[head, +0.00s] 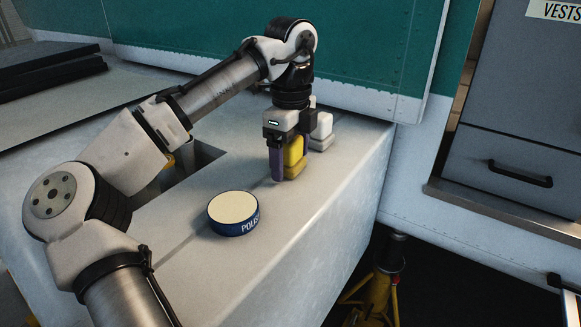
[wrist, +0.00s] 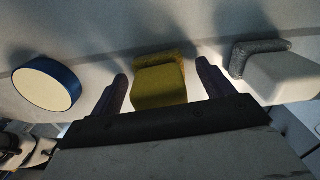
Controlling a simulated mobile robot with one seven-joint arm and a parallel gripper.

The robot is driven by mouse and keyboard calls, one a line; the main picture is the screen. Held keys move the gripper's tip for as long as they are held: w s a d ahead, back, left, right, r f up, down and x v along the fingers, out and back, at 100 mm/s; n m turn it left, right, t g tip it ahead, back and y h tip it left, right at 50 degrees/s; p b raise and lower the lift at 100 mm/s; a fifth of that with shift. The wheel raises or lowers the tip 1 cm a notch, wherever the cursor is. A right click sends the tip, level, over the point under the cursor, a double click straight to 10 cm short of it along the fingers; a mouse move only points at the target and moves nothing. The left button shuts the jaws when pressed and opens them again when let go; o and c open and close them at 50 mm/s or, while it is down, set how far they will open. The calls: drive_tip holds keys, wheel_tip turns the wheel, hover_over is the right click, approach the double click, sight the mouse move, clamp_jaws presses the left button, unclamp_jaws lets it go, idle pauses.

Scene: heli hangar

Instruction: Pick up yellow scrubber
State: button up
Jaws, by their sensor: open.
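The yellow scrubber (head: 294,157) stands on the pale ledge in the head view, partly hidden behind a finger of my gripper (head: 284,165). In the wrist view the yellow scrubber (wrist: 158,82) sits between the two fingers of my gripper (wrist: 162,84). The fingers are apart, with a visible gap on each side of the scrubber. My gripper is open and points down over it.
A white scrubber-like block (head: 321,130) with a grey base stands just behind the yellow one. A round blue polish tin (head: 233,214) lies nearer on the ledge (head: 300,235). A recess opens left of my gripper. A green-and-white panel (head: 360,50) rises behind.

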drive_tip(key=shift+c, duration=0.4)
drive_tip(key=c, duration=1)
wheel_tip(320, 180, up, 8)
drive_tip(key=p, duration=0.5)
drive_tip(key=shift+r+p, duration=0.2)
drive_tip(key=shift+p, duration=0.1)
drive_tip(key=shift+r, duration=0.75)
drive_tip(key=o, duration=0.5)
drive_tip(key=shift+c, duration=0.2)
drive_tip(key=c, duration=0.3)
drive_tip(key=shift+f, duration=0.1)
drive_tip(key=shift+c, duration=0.2)
